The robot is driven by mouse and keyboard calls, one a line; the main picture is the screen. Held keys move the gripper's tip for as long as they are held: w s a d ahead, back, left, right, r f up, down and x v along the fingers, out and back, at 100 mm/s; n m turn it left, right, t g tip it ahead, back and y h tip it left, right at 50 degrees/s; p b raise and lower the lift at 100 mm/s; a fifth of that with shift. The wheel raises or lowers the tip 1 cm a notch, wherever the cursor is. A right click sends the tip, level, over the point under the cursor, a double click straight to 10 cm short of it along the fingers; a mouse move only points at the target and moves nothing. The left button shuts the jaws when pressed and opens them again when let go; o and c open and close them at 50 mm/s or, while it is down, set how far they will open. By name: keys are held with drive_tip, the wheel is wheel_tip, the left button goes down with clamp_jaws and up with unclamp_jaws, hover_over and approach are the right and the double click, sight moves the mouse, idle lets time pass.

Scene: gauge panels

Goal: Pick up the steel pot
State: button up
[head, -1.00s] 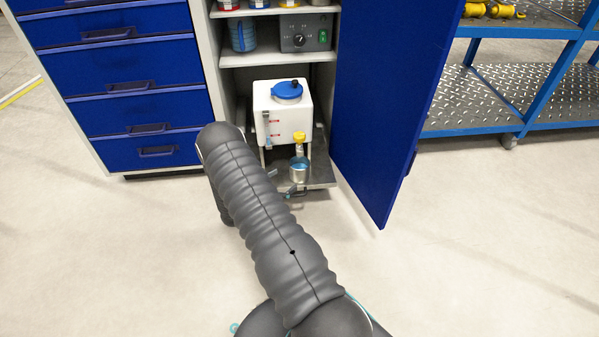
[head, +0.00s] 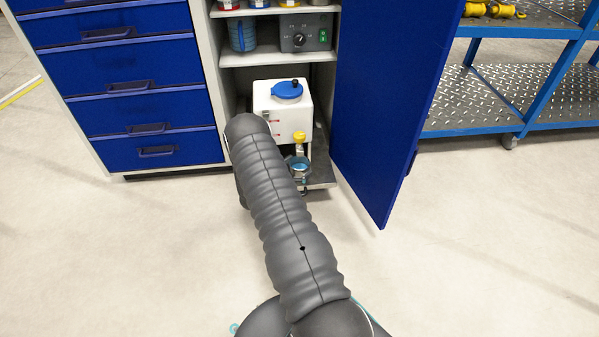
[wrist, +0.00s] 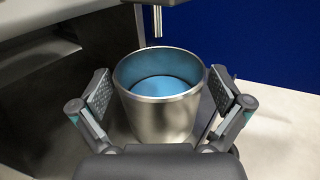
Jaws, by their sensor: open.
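The steel pot (wrist: 160,114) stands upright in the wrist view with blue liquid inside. It stands below a metal spout (wrist: 157,20). My gripper (wrist: 160,108) is open, with one finger on each side of the pot; a gap shows at the left finger, and I cannot tell whether the right finger touches. In the head view the pot (head: 299,163) shows only in part, beside my arm, on the cabinet's bottom shelf under the white tank (head: 291,112) with its yellow tap. My gripper is mostly hidden behind my arm there.
The blue cabinet door (head: 388,110) stands open to the right of the pot. Blue drawers (head: 140,95) are on the left. A shelf (head: 275,52) with a grey control box is above the tank. The floor in front is clear.

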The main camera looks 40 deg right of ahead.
drive_tip(key=c, duration=1.4)
drive_tip(key=shift+r, duration=0.15)
